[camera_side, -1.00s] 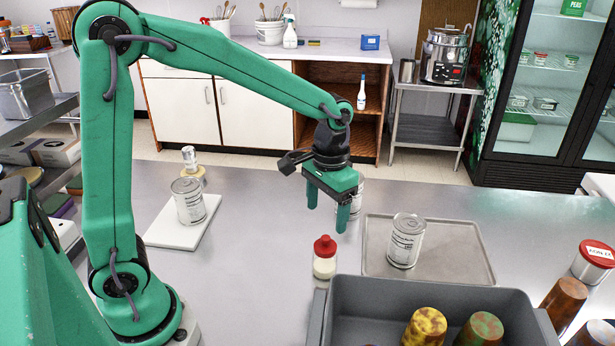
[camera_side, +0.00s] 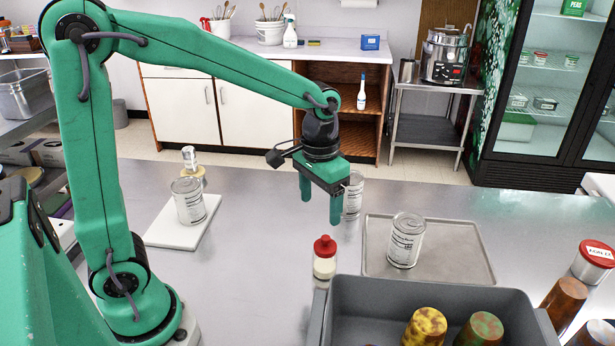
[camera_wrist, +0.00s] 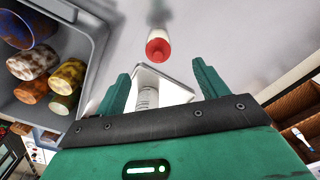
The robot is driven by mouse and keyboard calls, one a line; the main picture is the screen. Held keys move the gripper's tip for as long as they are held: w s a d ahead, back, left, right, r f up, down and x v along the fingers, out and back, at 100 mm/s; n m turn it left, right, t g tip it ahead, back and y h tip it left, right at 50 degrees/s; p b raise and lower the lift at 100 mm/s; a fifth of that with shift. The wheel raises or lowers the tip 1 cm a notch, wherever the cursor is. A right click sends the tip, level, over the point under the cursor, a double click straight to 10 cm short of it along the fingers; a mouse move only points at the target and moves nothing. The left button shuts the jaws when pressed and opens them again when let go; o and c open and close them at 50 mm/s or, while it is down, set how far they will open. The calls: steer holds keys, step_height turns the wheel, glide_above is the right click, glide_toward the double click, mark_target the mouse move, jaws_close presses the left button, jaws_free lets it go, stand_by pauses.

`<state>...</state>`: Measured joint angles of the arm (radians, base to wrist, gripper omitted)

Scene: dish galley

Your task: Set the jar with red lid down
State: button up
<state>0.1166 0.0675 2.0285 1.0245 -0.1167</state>
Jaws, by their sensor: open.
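The small jar with red lid (camera_side: 325,258) stands upright on the steel counter (camera_side: 265,235), close to the left corner of the grey bin. Its clear body shows pale contents low down. In the wrist view the jar (camera_wrist: 158,46) is seen lid-first, beyond the fingertips. My gripper (camera_side: 321,206) is open and empty, pointing down above the counter; it stands higher than the jar and apart from it. The wrist view also shows the spread fingers of my gripper (camera_wrist: 161,80), with nothing gripped between them.
A grey bin (camera_side: 430,287) holds several patterned cups. A tray (camera_side: 455,245) carries a can (camera_side: 406,240). Another can (camera_side: 353,195) stands just behind my gripper. A white board (camera_side: 165,232) with a can is at left. A larger red-lidded container (camera_side: 593,261) stands far right.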

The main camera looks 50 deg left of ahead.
steer(key=s+a+r+t, duration=0.2)
steer(key=s+r, duration=0.1)
steer(key=s, duration=0.4)
steer(key=s+a+r+t, duration=0.2)
steer(key=s+r+t, duration=0.1)
steer(key=s, duration=0.3)
steer(key=shift+s+r, duration=0.4)
steer(key=shift+a, duration=0.1)
stand_by(0.7)
